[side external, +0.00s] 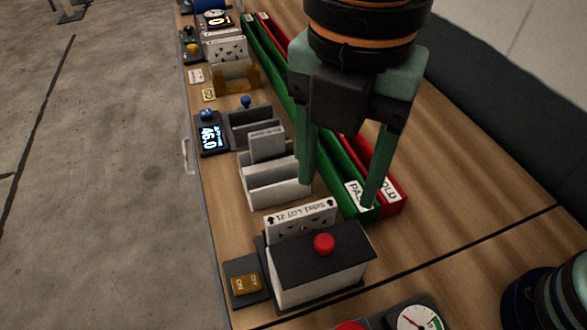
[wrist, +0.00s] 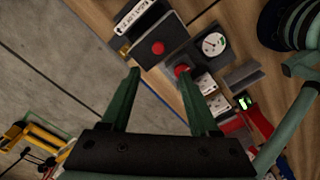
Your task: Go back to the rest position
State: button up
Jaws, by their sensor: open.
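My gripper (side external: 340,190) hangs over the wooden bench in the side external view, its two green fingers pointing down and spread apart. Nothing shows between the fingers. In the side view they overlap the green and red channels, one finger near the PASS label. My gripper also shows in the wrist view (wrist: 164,85), open and empty, with the bench and the floor beyond it.
A black-topped box with a red button (side external: 324,243) stands in front of the gripper. A white slotted holder (side external: 275,185) is to its left. The green channel (side external: 340,165) and red channel (side external: 392,193) lie behind. A gauge (side external: 416,318) sits at the near edge. Bare wood (side external: 460,180) is at right.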

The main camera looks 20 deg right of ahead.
jog(key=w+d+m+t+y, duration=0.15)
jog(key=w+d+m, duration=0.35)
jog(key=d+m, duration=0.55)
jog(key=w+d+m+t, duration=0.2)
jog(key=w+d+m, duration=0.2)
jog(key=d+m, duration=0.65)
jog(key=s+d+f+m+t+h, duration=0.1)
jog(key=d+m, duration=0.5)
jog(key=d, duration=0.7)
jog(key=shift+f+t, duration=0.55)
jog(key=shift+f, duration=0.05)
